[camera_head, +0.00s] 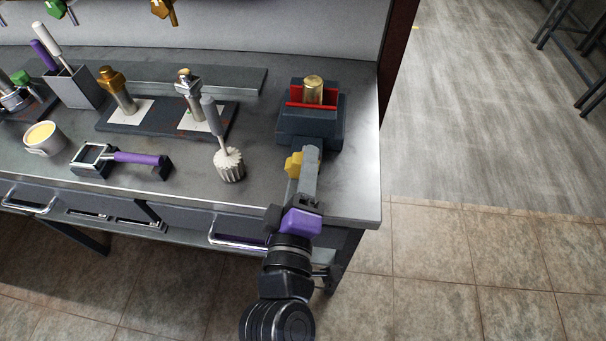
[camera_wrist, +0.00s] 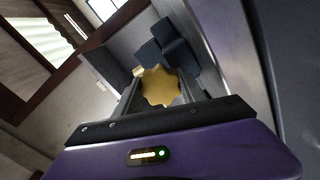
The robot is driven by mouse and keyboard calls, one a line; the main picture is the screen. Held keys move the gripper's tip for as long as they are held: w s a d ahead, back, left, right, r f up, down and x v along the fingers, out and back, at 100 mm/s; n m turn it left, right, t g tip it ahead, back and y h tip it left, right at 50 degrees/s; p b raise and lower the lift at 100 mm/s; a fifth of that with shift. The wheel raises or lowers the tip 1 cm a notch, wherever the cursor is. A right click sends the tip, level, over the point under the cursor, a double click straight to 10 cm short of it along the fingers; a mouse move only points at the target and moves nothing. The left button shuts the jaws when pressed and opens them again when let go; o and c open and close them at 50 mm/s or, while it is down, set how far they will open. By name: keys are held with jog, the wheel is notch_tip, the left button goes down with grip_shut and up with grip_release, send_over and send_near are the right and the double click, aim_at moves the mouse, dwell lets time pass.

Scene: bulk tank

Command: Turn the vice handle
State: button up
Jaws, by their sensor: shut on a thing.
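The vice (camera_head: 308,135) is a dark blue-grey block with red jaws (camera_head: 326,97) at the right end of the bench. A brass cylinder (camera_head: 314,88) stands upright between the red jaws. The vice handle (camera_head: 294,164) is a yellow lobed knob at the vice's front. My gripper (camera_head: 304,165) reaches it from the front edge and is shut on it. In the wrist view the handle (camera_wrist: 160,86) sits between my two fingers, with the dark vice body (camera_wrist: 172,50) behind it.
A white fluted piece with a grey-handled tool (camera_head: 229,165) stands left of my gripper. A purple-handled tool (camera_head: 140,158) lies further left, near a cup (camera_head: 44,138). The metal bench (camera_head: 360,190) ends just right of the vice, with open floor beyond.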

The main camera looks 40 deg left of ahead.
jog(key=m+b, duration=0.2)
jog(key=m, duration=0.1)
jog(key=m+b, duration=0.1)
jog(key=shift+f+m, duration=0.3)
jog(key=shift+r+m+b, duration=0.1)
jog(key=shift+m+b, duration=0.8)
jog(key=shift+m, duration=0.6)
jog(key=shift+m, duration=0.3)
jog(key=o, duration=1.4)
jog(key=shift+r, duration=0.1)
jog(key=shift+c, duration=0.2)
jog(key=v, duration=0.7)
jog(key=shift+s+d, duration=0.2)
jog(key=shift+s, duration=0.15)
jog(key=shift+c, duration=0.2)
